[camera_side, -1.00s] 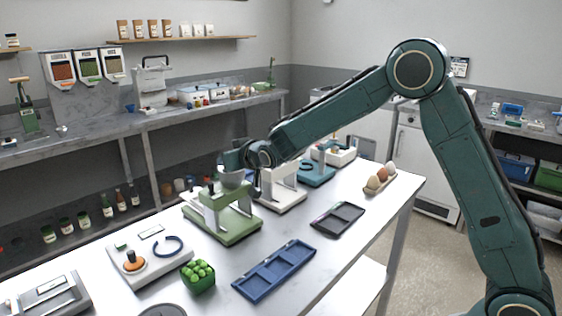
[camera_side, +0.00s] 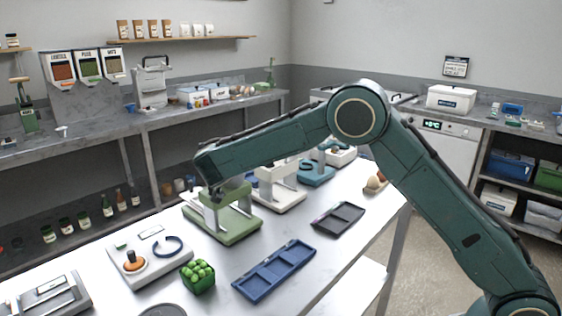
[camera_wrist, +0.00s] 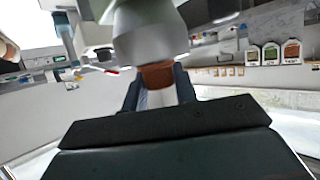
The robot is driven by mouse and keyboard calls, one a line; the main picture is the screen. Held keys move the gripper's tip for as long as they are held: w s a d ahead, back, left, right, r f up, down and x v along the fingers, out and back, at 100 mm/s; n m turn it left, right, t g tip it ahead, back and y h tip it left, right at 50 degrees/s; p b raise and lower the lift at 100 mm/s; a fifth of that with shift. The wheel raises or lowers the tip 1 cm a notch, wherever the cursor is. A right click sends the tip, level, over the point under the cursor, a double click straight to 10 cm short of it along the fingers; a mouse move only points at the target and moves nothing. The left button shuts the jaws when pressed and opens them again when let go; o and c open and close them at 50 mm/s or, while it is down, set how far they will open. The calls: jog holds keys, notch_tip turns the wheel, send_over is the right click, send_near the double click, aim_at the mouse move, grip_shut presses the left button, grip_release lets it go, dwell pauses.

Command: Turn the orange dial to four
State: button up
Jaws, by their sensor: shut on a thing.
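The orange dial (camera_side: 134,257) sits on a white panel (camera_side: 165,268) at the front left of the table in the side view, beside a dark blue ring-shaped arc (camera_side: 168,246). Any numbers on it are too small to read. My gripper (camera_wrist: 158,95) is shut on a brown piece (camera_wrist: 158,75) joined to a rounded grey body (camera_wrist: 150,35) in the wrist view. I cannot tell what this held thing is. In the side view my arm's end is over the green stand, away from the dial, and the gripper is largely hidden. The dial is not clear in the wrist view.
The green stand (camera_side: 240,228), a white stand (camera_side: 288,200) and a teal device (camera_side: 318,176) line the table's back. A blue tray (camera_side: 272,272) and dark tray (camera_side: 337,218) lie in front.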

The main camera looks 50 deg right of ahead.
jog(key=shift+m+g+h, duration=0.7)
jog(key=shift+m+g, duration=0.2)
jog(key=shift+m, duration=0.1)
jog(key=shift+m+g+h, duration=0.4)
jog(key=shift+m+g, duration=0.1)
jog(key=shift+m, duration=0.1)
jog(key=o, duration=1)
jog(key=shift+c, duration=0.2)
jog(key=shift+a, duration=0.1)
jog(key=v, duration=0.7)
jog(key=shift+s+a, duration=0.1)
jog(key=shift+c, duration=0.2)
